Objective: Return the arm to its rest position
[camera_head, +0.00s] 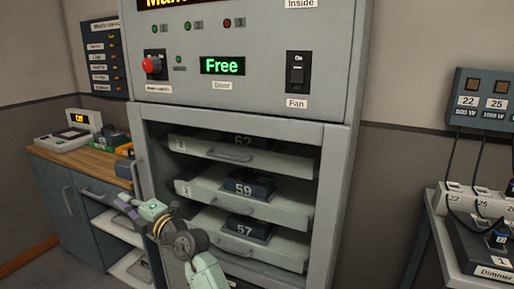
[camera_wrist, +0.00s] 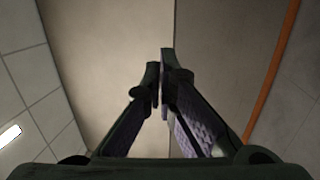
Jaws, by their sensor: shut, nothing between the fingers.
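My arm (camera_head: 180,240) reaches up from the bottom of the head view, in front of the cabinet's lower left side. My gripper (camera_head: 128,206) is at the arm's far end, small and partly unclear, in front of the low side cupboard. In the wrist view my gripper (camera_wrist: 160,62) has its two dark, purple-padded fingers together at the tips. Nothing is held between them.
A grey cabinet (camera_head: 336,200) holds pulled-out drawers with numbered dark units. Its panel has a red knob (camera_head: 152,65) and a lit "Free" display (camera_head: 222,65). A wood-topped cupboard (camera_head: 75,158) stands left; a dimmer table (camera_head: 440,235) stands right.

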